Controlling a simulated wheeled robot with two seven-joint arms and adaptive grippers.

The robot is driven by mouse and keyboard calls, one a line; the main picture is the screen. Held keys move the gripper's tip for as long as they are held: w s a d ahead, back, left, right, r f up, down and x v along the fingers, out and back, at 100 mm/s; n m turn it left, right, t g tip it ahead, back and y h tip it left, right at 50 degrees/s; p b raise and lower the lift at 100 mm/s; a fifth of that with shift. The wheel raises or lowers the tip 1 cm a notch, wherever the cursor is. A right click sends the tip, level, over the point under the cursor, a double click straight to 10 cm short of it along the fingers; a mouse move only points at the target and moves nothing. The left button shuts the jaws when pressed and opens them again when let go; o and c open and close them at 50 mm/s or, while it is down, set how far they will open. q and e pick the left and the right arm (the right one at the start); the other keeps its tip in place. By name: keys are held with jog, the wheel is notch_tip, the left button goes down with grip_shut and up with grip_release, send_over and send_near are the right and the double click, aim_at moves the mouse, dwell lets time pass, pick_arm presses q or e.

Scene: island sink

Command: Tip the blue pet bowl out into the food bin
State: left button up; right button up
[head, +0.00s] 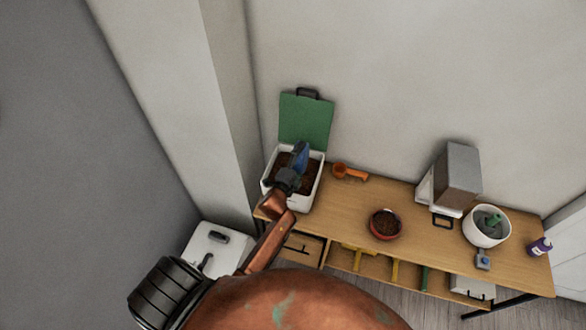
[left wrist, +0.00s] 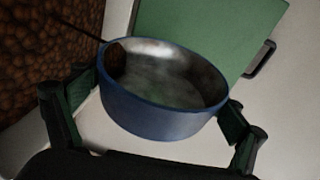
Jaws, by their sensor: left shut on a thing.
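The blue pet bowl (head: 301,155) is held tilted on its side over the food bin (head: 306,194). The bin is white, holds brown kibble and has its green lid (head: 306,121) standing open at the back. My left gripper (head: 291,178) is shut on the bowl, with its fingers on opposite sides. In the left wrist view the bowl (left wrist: 155,117) sits between the fingers. Its inside looks mostly bare, with a dark brown patch at the left that may be food. Kibble in the bin fills the upper left of that view. My right gripper is not in view.
An orange scoop (head: 350,171) lies right of the bin on the wooden table (head: 345,205). A red bowl of kibble (head: 385,224), a grey-and-white box-shaped device (head: 457,175), a white tub (head: 487,228) and a purple bottle (head: 540,246) stand farther right. A wall is close behind.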

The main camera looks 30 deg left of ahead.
pick_arm(q)
jog(key=shift+s+a+r+n+t+h+p, duration=0.2)
jog(key=shift+a+n, duration=0.45)
jog(key=shift+n, duration=0.3)
jog(key=shift+s+a+r+n+t+h+p, duration=0.1)
jog(key=shift+s+a+n+t+p, duration=0.1)
jog(key=shift+a+n, duration=0.6)
dwell(1.7)
jog(key=shift+s+a+f+n+t, duration=0.15)
jog(key=shift+a+n, duration=0.25)
jog(key=shift+n, duration=0.5)
jog(key=shift+s+a+f+n+t, duration=0.1)
jog(key=shift+a+n+t, duration=0.25)
jog(key=shift+n, duration=0.5)
dwell(2.8)
